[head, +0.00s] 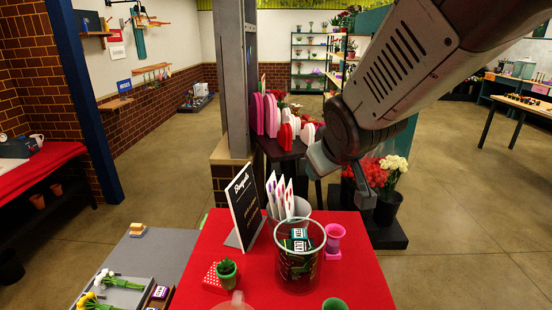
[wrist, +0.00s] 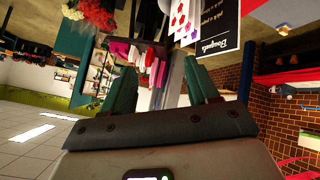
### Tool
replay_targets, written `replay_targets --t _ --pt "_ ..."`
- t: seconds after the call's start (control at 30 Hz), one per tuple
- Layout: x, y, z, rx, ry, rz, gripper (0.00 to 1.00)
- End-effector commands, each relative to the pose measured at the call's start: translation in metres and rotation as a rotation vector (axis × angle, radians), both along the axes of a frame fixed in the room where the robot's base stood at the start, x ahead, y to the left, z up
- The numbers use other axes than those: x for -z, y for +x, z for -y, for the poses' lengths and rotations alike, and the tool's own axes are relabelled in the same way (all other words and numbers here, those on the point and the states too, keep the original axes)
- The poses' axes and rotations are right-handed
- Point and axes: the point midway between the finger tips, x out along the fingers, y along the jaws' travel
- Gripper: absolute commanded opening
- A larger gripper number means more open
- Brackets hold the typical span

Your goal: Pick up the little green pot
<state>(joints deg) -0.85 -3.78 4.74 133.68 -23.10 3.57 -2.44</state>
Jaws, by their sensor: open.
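Two small green things are on the red table (head: 365,275) in the head view. A small green pot (head: 227,280) with a green plant stands at the left, touching or just in front of a red dotted box (head: 214,284). A plain green pot or cup (head: 335,304) is cut off by the bottom edge. I cannot tell which one the task names. My gripper (head: 340,186) is above and behind the table, well away from both. In the wrist view its two green fingers (wrist: 162,85) are apart with nothing between them. Neither green pot shows clearly there.
A clear container (head: 299,268) with dark packets stands mid-table. Behind it are a grey bucket with white cards (head: 280,196) and a black sign (head: 244,205). A pink cup (head: 334,238) is at the right. A grey post (head: 236,80) rises behind. The table's right front is bare.

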Motion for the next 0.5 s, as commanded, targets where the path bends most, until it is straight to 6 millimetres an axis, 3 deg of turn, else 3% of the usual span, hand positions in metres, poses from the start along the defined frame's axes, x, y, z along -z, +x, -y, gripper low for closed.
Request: replay_targets --t 0.1,0.23,0.37,0.5 --pt "0.039 0.042 -0.032 -0.158 0.01 0.047 0.59" --pt "0.083 0.072 -0.073 -0.339 0.068 0.107 0.59" --pt "0.128 0.083 -0.118 -0.511 0.177 0.162 0.59" --pt "0.175 0.075 -0.163 -0.672 0.349 0.219 0.59"
